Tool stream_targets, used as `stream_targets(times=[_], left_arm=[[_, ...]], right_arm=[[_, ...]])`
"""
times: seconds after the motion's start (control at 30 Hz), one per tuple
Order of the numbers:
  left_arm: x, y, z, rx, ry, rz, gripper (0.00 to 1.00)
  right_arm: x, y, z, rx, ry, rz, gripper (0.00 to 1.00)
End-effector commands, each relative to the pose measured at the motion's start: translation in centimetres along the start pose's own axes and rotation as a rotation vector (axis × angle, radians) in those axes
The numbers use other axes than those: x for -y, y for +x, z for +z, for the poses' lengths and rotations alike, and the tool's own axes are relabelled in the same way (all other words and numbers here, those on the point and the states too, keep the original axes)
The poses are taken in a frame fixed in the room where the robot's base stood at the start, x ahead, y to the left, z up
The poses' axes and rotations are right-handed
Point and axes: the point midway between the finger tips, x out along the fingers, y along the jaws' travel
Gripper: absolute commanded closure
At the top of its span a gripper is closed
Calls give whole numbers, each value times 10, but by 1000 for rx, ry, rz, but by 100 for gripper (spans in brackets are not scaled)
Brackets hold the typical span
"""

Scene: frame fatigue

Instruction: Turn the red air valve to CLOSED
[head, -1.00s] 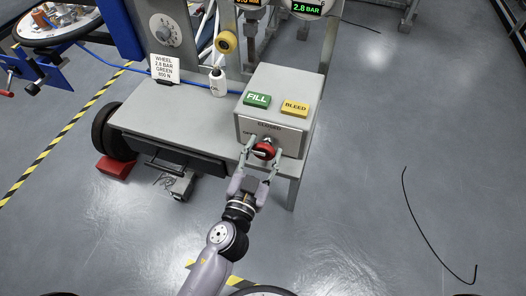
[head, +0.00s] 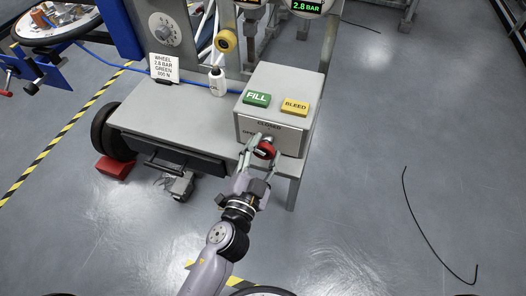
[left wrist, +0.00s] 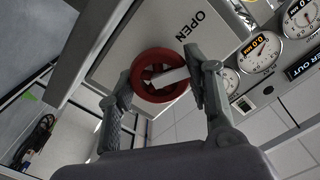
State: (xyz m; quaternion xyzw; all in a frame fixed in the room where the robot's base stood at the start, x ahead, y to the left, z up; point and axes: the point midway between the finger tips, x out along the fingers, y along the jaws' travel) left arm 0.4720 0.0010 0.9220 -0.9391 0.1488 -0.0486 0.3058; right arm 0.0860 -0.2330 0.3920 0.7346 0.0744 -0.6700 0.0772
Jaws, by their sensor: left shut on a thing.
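The red air valve (head: 265,151) is a round red knob on the front face of a grey control box (head: 285,87). My left gripper (head: 262,147) is shut on the valve, with one finger on each side of it. My right gripper is not in view.
A green FILL button (head: 257,99) and a yellow BLEED button (head: 295,108) sit on top of the box. A white bottle (head: 217,81) and a sign card (head: 164,68) stand on the grey cart (head: 190,125). Floor to the right is mostly clear, with a thin black cable (head: 420,226).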

Motion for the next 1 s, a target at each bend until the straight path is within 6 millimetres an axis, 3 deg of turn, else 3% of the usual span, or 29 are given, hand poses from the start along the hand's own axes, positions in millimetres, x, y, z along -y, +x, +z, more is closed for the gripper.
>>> stream_targets(times=[1.0], left_arm=[[-3,0,2,0,936,2,81]], right_arm=[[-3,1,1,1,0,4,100]])
